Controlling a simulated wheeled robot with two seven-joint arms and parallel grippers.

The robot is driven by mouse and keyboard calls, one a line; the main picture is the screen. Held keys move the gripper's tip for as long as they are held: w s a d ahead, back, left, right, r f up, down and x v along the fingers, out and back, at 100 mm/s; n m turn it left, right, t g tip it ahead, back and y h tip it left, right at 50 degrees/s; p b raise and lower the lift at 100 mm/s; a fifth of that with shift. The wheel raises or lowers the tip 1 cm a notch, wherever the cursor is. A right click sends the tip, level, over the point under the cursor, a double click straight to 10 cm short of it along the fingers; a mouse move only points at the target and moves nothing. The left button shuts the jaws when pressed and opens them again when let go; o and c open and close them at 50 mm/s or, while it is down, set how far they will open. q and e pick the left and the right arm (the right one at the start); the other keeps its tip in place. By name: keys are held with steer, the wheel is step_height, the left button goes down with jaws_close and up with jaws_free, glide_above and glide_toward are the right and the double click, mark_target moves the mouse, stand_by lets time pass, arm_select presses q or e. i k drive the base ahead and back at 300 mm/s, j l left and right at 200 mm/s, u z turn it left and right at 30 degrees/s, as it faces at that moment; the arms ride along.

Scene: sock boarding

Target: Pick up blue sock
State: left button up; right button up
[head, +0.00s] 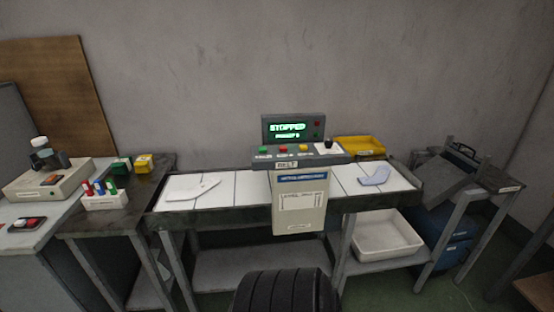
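A light blue sock (375,177) lies flat on the white right-hand part of the belt table (405,183), to the right of the control console. A white flat piece (196,188), perhaps another sock, lies on the left part of the same table. Neither of my grippers shows in the head view.
The control console (290,129) reads STOPPED and stands mid-table, with a labelled panel (300,205) hanging in front. A yellow tray (359,147) sits behind the belt. A white bin (387,236) rests on the lower shelf. A marker holder (106,201) stands on the left bench.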

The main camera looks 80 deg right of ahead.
mark_target(381, 175)
steer(key=z, duration=2.25)
